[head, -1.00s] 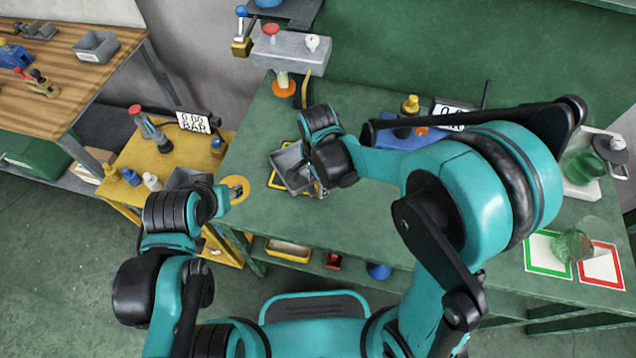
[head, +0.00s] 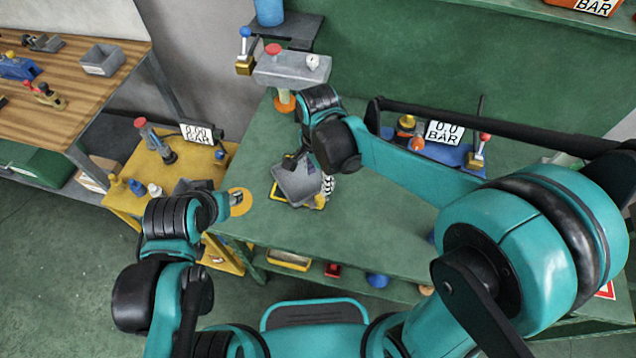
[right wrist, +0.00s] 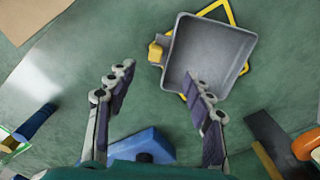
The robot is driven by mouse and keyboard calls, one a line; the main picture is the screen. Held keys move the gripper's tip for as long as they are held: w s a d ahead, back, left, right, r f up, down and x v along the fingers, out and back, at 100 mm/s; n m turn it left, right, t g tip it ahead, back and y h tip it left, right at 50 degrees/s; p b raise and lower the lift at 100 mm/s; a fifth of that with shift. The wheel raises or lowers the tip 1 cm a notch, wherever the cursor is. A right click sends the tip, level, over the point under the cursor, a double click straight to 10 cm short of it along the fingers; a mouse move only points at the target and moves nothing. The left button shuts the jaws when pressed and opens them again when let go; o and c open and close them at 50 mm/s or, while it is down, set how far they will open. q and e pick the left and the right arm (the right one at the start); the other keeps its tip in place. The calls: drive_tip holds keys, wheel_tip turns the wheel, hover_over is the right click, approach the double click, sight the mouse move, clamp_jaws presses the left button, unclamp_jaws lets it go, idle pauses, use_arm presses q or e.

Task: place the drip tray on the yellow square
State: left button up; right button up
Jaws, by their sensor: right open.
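The grey, square drip tray (head: 299,183) lies on the green bench over the yellow square (head: 318,208). The tray is turned relative to the square, and yellow corners stick out past its edges. In the right wrist view the tray (right wrist: 212,58) has a small yellow tab on its left side, and the yellow outline (right wrist: 222,8) shows around it. My right gripper (right wrist: 160,74) is open with nothing between its fingers; its right finger overlaps the tray's near corner in the picture. In the head view the right gripper (head: 311,172) is beside the tray. My left gripper (head: 224,205) is by an orange disc; its jaws are unclear.
A blue fixture (head: 440,150) with a gauge stands on the bench to the right. A grey block on a stand (head: 292,68) is at the back. A yellow side table (head: 172,172) stands at left. Bench between tray and blue fixture is partly hidden by my right arm.

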drive_tip(key=shift+d+r, duration=0.1)
drive_tip(key=shift+r, duration=1)
drive_tip(key=s+d+r+n+t, duration=0.2)
drive_tip(key=s+d+n+t, duration=0.1)
drive_tip(key=d+n, duration=0.3)
drive_tip(key=s+d+r+n+t, duration=0.3)
drive_tip(key=s+d+n+t, duration=0.1)
drive_tip(key=d, duration=0.4)
drive_tip(key=s+n, duration=0.1)
drive_tip(key=n, duration=0.1)
drive_tip(key=shift+d+r+n, duration=0.15)
drive_tip(key=shift+d+n, duration=0.05)
drive_tip(key=shift+n, duration=0.1)
wheel_tip(320, 180, down, 3)
drive_tip(key=b, duration=0.2)
drive_tip(key=shift+b, duration=0.4)
